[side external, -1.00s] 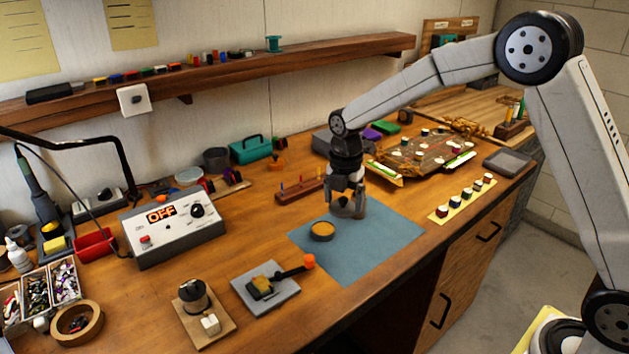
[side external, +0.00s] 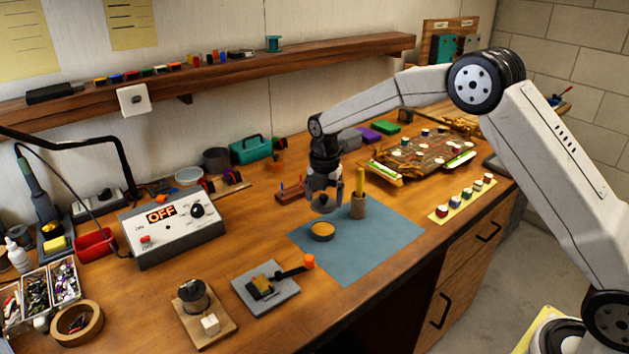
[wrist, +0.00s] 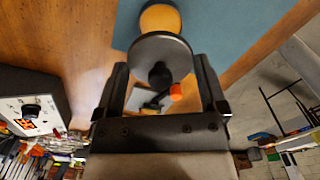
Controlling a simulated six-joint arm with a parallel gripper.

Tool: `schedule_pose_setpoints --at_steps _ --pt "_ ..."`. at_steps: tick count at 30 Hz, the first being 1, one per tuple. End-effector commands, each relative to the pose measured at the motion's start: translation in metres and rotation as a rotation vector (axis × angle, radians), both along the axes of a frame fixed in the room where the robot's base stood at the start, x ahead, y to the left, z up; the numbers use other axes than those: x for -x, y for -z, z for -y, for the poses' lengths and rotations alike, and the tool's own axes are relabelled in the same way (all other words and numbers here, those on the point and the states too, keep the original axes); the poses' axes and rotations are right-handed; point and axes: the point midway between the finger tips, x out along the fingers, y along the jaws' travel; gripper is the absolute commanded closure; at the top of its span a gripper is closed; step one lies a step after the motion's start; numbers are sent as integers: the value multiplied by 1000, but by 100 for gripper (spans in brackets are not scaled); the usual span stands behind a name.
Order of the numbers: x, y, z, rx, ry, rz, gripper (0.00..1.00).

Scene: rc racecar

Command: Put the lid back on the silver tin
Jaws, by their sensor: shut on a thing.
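The open tin (side external: 321,231) sits on the blue mat (side external: 368,259); its low wall looks dark and its inside orange-yellow. It also shows at the top of the wrist view (wrist: 160,19), partly covered by the lid. My gripper (side external: 323,202) is above the tin, slightly to its back. It is shut on the lid (wrist: 159,48), a dark round disc with a dark knob between my fingers. The lid is in the air, apart from the tin. In the side view the lid is small and hard to make out.
A brown cup (side external: 357,207) with a tall yellow stick stands on the mat just right of my gripper. A control box (side external: 172,228) stands at the left. The mat's front is clear.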

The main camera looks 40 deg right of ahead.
Motion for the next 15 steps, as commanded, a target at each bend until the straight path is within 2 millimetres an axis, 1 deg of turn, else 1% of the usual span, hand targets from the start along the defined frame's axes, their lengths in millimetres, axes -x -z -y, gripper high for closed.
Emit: schedule_pose_setpoints --at_steps 8,15 --pt "0 14 0 0 1 -1 64" --pt "0 30 0 0 1 -1 64"
